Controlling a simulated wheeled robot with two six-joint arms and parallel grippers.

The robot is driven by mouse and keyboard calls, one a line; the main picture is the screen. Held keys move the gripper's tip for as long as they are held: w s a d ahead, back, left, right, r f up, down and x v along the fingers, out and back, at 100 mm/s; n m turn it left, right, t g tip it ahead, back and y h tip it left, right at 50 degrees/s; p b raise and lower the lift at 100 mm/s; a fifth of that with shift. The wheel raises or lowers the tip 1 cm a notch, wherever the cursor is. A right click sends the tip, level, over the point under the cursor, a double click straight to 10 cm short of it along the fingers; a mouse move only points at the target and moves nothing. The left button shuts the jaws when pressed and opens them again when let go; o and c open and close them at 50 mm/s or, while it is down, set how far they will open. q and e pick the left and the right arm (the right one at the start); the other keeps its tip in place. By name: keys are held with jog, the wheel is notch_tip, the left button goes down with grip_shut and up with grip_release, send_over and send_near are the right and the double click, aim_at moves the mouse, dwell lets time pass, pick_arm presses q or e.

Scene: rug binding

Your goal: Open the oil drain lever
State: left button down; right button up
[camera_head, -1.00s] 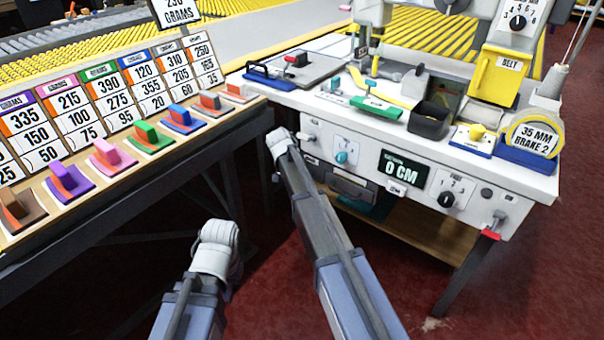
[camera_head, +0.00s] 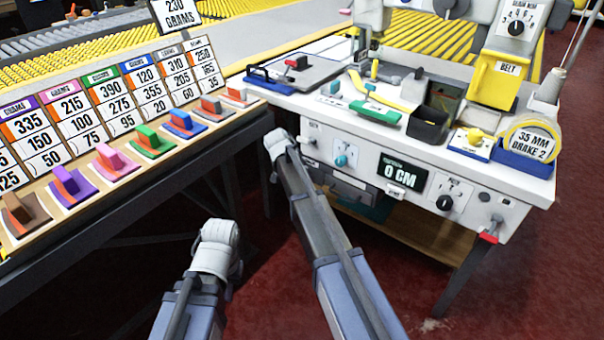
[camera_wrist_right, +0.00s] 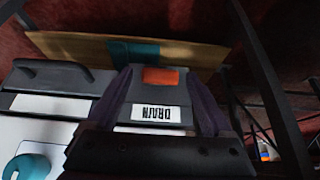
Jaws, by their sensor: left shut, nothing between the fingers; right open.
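In the right wrist view a grey part with a DRAIN label (camera_wrist_right: 157,114), upside down, and an orange tip (camera_wrist_right: 160,76) lies straight in front of my right gripper (camera_wrist_right: 165,105). The gripper's dark fingers are open, one on each side of this part; whether they touch it I cannot tell. In the head view my right arm reaches the left end of the white machine's front panel (camera_head: 320,150) and hides the drain part there. My left gripper (camera_head: 236,268) is low, left of the right arm, shut and empty, its fingers mostly hidden.
A slanted rack with coloured levers (camera_head: 180,125) runs along the left. The panel carries a teal knob (camera_wrist_right: 27,166), a 0 CM display (camera_head: 403,174) and a red-tipped lever (camera_head: 488,238). A wooden shelf (camera_wrist_right: 70,48) sits below. The red floor (camera_head: 500,300) is clear at right.

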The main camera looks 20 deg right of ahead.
jog(key=p+v, duration=0.4)
jog(key=v, duration=0.2)
dwell(0.3)
